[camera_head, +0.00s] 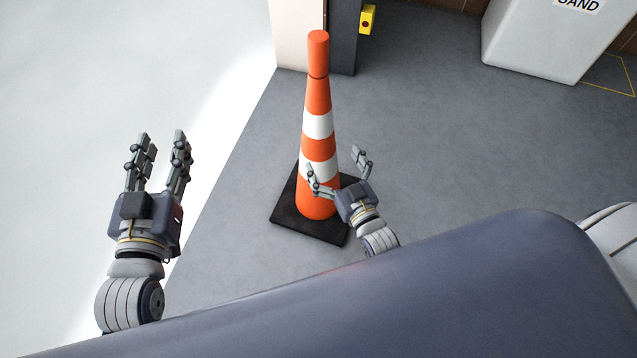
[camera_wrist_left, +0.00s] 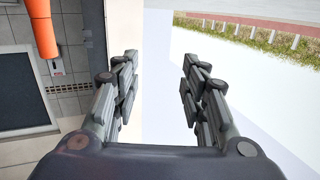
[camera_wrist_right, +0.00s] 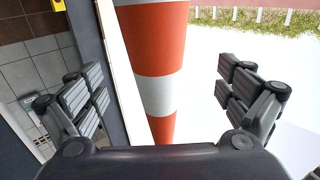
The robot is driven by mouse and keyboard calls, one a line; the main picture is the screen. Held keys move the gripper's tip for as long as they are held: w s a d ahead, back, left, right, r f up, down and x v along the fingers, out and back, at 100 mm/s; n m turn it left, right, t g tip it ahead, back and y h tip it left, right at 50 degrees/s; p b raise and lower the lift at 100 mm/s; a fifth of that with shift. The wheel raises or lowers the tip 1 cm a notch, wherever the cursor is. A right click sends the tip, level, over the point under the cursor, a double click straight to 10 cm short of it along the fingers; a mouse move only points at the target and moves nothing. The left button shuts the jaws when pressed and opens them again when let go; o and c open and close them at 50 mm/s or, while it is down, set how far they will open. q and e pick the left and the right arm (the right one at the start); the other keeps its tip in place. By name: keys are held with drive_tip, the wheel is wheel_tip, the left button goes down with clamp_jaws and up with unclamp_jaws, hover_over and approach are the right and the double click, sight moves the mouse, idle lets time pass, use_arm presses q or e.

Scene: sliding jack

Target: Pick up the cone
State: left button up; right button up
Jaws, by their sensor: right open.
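The orange and white traffic cone (camera_head: 318,101) stands upright on its black square base (camera_head: 293,217) on the grey floor, in the middle of the head view. My right gripper (camera_head: 337,170) is open at the lower part of the cone, with one finger overlapping the cone in the picture. In the right wrist view the cone (camera_wrist_right: 155,90) shows between the two spread fingers, with no finger seen closed on it. My left gripper (camera_head: 161,140) is open and empty, to the left of the cone. The left wrist view shows a piece of the cone (camera_wrist_left: 41,27) at upper left.
A pale wall end and a dark post (camera_head: 343,40) with a yellow box (camera_head: 367,19) stand behind the cone. A white sand bin (camera_head: 545,40) stands at upper right. Grey floor (camera_head: 440,130) right of the cone is clear.

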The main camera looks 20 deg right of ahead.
sight(323, 144)
drive_tip(key=w, duration=0.2)
drive_tip(key=w+b, duration=0.1)
drive_tip(key=w, duration=0.1)
drive_tip(key=shift+w+a, duration=0.1)
drive_tip(key=shift+a, duration=0.2)
drive_tip(key=shift+w, duration=0.45)
drive_tip(key=w+b, duration=0.2)
drive_tip(key=w, duration=0.2)
drive_tip(key=shift+w+r, duration=0.1)
use_arm(q)
drive_tip(key=s+r+t+h, duration=0.2)
drive_tip(key=s+r+t, duration=0.2)
drive_tip(key=r+t, duration=0.4)
wheel_tip(323, 144, up, 6)
drive_tip(key=shift+s+d+f+t+h, duration=0.1)
drive_tip(key=shift+s+d+t+h, duration=0.1)
drive_tip(key=shift+d+t+h, duration=0.15)
use_arm(e)
drive_tip(key=shift+w, duration=0.3)
drive_tip(key=shift+c, duration=0.2)
drive_tip(key=c, duration=1.8)
drive_tip(key=shift+w+r, duration=0.1)
drive_tip(key=shift+r, duration=0.3)
drive_tip(key=c, duration=0.3)
drive_tip(key=shift+f, duration=0.1)
drive_tip(key=shift+c, duration=0.2)
